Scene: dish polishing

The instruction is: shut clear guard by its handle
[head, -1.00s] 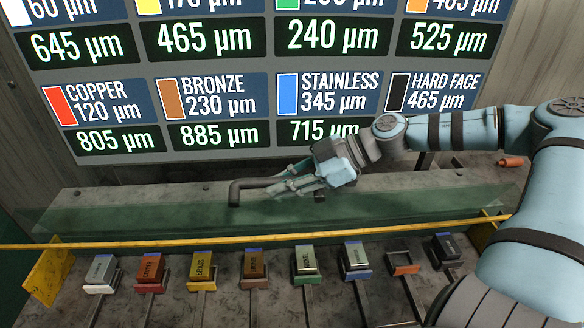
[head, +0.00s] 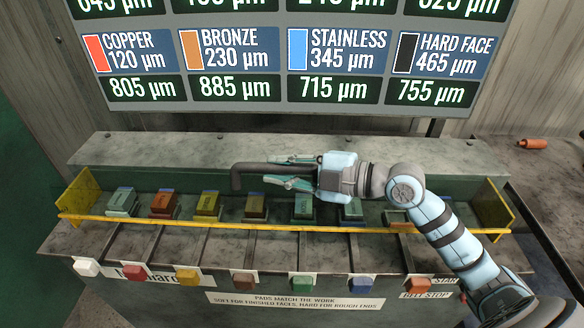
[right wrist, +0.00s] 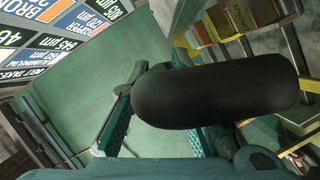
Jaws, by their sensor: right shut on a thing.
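The clear guard (head: 280,207) is a green-tinted pane with a yellow front edge (head: 160,223). It lies over the row of small coloured blocks, with its edge across the front ends of the yellow side brackets. Its dark grey bar handle (head: 243,178) stands above the pane. My right gripper (head: 290,172) is shut on the handle from the right. In the right wrist view the handle (right wrist: 215,97) is a thick dark cylinder between the fingers, hiding part of them. My left gripper is out of view.
A yellow bracket (head: 79,196) stands at the left end and another (head: 494,205) at the right. Coloured pads, among them a white one (head: 87,267), line the front below. A lit board (head: 290,60) stands behind. An orange piece (head: 531,143) lies at the right.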

